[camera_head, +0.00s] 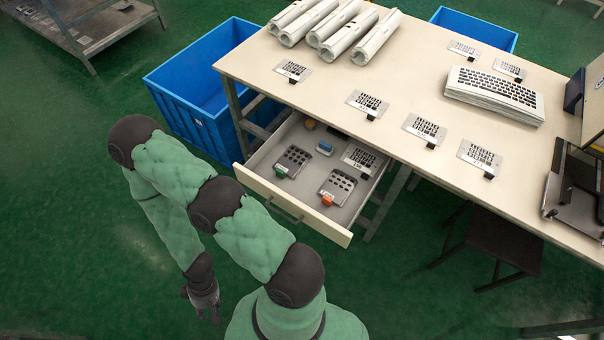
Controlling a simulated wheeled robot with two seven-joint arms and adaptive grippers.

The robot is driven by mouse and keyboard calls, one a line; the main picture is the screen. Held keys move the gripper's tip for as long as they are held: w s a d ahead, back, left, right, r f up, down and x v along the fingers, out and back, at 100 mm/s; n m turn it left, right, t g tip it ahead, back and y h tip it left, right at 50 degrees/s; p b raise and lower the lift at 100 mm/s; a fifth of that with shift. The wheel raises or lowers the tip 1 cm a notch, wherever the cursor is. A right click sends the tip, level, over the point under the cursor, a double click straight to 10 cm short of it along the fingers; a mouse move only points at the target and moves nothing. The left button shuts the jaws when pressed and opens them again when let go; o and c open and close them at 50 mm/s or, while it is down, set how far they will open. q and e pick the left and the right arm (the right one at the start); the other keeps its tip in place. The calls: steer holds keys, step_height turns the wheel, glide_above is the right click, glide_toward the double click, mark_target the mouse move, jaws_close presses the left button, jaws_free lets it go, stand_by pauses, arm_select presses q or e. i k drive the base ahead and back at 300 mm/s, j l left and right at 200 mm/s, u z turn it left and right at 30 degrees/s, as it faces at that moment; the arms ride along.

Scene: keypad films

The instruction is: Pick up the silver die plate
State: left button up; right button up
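Several silver die plates with dark cut-outs lie flat on the cream table: one near the left edge (293,71), one right of it (367,103), two near the front edge, (425,130) and (479,157), and two at the back right, (463,48) and (508,70). Another silver plate (362,158) lies in the open drawer (262,187). I cannot tell which plate the task means.
The drawer also holds two grey keypad-like parts, one with a green piece (293,161) and one with an orange piece (338,187). White rolls (318,25) and a keyboard stack (495,94) lie on the table. A blue crate (182,92) stands left, a stool (496,238) front right.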

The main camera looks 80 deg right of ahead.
mark_target(337, 187)
steer(key=i+z, duration=0.25)
steer(key=z, duration=0.2)
steer(key=i+j+z, duration=0.15)
steer(key=z, duration=0.35)
steer(key=i+j+z, duration=0.25)
steer(key=z, duration=0.2)
steer(key=i, duration=0.1)
